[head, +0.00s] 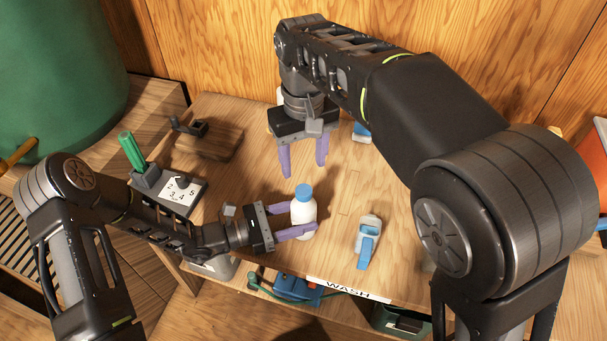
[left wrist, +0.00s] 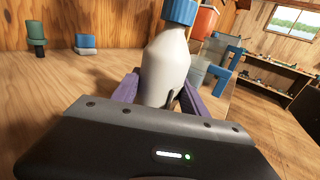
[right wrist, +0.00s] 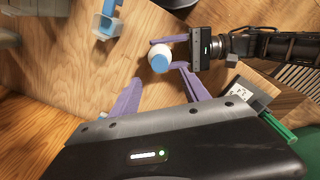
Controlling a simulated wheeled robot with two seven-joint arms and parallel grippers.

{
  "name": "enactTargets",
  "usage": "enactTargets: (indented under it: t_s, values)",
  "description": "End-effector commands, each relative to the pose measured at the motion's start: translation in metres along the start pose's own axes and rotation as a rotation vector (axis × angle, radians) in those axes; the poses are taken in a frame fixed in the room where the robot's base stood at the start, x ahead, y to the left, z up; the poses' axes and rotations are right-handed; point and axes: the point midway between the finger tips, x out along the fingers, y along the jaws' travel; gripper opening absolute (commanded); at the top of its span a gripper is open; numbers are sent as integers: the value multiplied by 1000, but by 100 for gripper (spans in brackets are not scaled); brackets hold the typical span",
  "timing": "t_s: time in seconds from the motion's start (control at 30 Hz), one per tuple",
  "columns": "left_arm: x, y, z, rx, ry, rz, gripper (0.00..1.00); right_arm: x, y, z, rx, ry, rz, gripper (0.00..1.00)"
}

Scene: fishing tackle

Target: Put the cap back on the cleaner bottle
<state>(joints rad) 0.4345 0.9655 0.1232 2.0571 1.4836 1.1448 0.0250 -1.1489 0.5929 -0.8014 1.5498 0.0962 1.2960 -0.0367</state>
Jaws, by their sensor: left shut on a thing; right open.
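The white cleaner bottle (head: 303,216) stands upright near the front of the table, with the blue cap (head: 304,191) sitting on its top. I cannot tell whether the cap is tightened. My left gripper (head: 297,219) is shut on the bottle body from the left, one finger on each side. The left wrist view shows the bottle (left wrist: 167,68) between the fingers and the cap (left wrist: 180,11) above. My right gripper (head: 303,172) is open and empty, behind the bottle, fingers pointing down. In the right wrist view the cap (right wrist: 160,64) lies beyond its fingertips.
A blue and clear-white item (head: 367,243) stands right of the bottle. A numbered board (head: 178,196) with a green-handled tool (head: 131,151) and a wooden block (head: 210,140) lie to the left. A WASH label (head: 349,289) marks the front edge. Table around the bottle is bare.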

Motion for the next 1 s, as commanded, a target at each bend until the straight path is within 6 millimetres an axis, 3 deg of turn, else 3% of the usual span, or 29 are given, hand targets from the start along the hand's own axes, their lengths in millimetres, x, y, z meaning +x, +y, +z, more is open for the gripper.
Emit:
enactTargets:
  t_s: [0.2,0.57,0.6,0.87,1.0]
  values:
    - [0,0,0,0,0,0,0,-31,0,0,1,2,0,54]
    - [0,0,0,0,0,-1,0,-37,0,0,1,-1,0,54]
    - [0,0,0,0,0,-1,54,-37,0,0,1,-1,0,54]
    - [0,0,0,0,0,0,75,-37,0,0,1,-1,0,54]
    - [0,0,0,0,0,0,77,-37,0,0,1,-1,0,54]
